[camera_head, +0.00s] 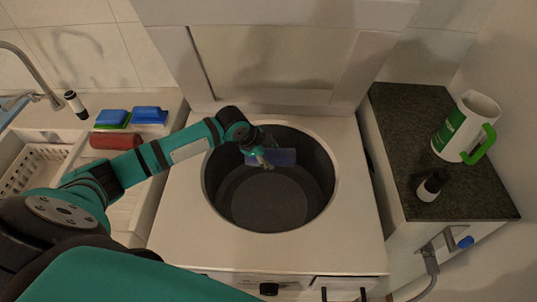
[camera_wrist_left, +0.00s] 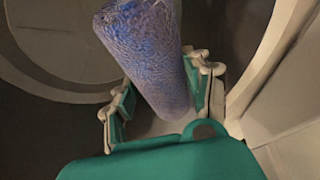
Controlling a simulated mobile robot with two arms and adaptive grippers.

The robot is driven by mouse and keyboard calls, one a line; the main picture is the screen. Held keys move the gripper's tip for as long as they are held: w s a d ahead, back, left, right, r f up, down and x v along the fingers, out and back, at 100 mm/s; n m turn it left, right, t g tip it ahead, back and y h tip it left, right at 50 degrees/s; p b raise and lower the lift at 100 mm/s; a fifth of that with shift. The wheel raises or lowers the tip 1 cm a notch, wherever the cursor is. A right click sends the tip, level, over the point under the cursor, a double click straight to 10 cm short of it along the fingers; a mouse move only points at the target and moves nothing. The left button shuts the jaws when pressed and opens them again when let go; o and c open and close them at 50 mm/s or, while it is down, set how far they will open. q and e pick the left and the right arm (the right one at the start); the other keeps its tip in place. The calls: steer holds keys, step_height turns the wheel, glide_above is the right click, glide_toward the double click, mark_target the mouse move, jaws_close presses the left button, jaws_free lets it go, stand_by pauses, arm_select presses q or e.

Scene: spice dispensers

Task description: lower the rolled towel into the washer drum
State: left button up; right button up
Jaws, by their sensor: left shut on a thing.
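The rolled towel is blue-purple; in the head view the towel (camera_head: 284,157) is at the far part of the washer drum opening. In the left wrist view the towel (camera_wrist_left: 150,50) runs down between the two fingers. My left gripper (camera_head: 262,160) is shut on the towel, and its fingers also show in the left wrist view (camera_wrist_left: 160,95). The washer drum (camera_head: 268,205) is a dark round opening in a white top-loading washer (camera_head: 175,235). The towel is over or inside the opening; its exact height cannot be told. My right gripper is not in view.
The open lid (camera_head: 270,60) stands behind the drum. On the left are a sink with a white rack (camera_head: 40,165), blue-and-green sponges (camera_head: 113,117) and a red roll (camera_head: 115,141).

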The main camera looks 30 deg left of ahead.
arm_select(q)
step_height(320, 180, down, 14)
steer(key=b, duration=0.6)
steer(key=shift+r+b, duration=0.15)
steer(key=shift+b, duration=0.25)
steer(key=o, duration=1.3)
steer(key=shift+s+a+r, duration=0.1)
steer(key=shift+r, duration=0.15)
steer(key=v, duration=1.1)
steer(key=shift+r, duration=0.25)
